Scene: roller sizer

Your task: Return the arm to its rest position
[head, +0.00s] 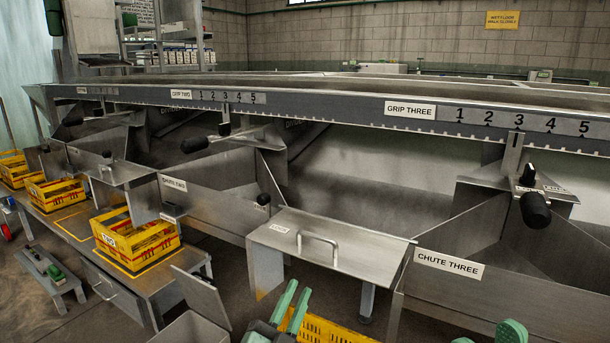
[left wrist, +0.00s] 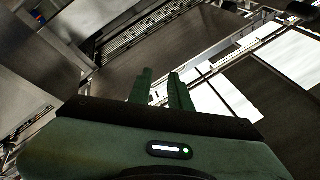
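My left gripper (head: 291,304) shows at the bottom centre of the head view, its two green fingers pointing up with a gap between them. Nothing is held between them. In the left wrist view the same gripper (left wrist: 160,90) shows two dark green fingers standing apart, with only floor and equipment behind them. A yellow crate (head: 335,331) lies close behind and beside the fingers in the head view, partly hidden. Rounded green parts of mine stand at the bottom right edge; whether they are the right gripper's fingers I cannot tell.
A steel flap with a handle (head: 325,249) and the chute three wall (head: 448,264) stand just ahead. A long graded rail (head: 400,109) with adjusting knobs runs across. A yellow crate (head: 136,238) sits on a low bench at left. Grey floor shows between.

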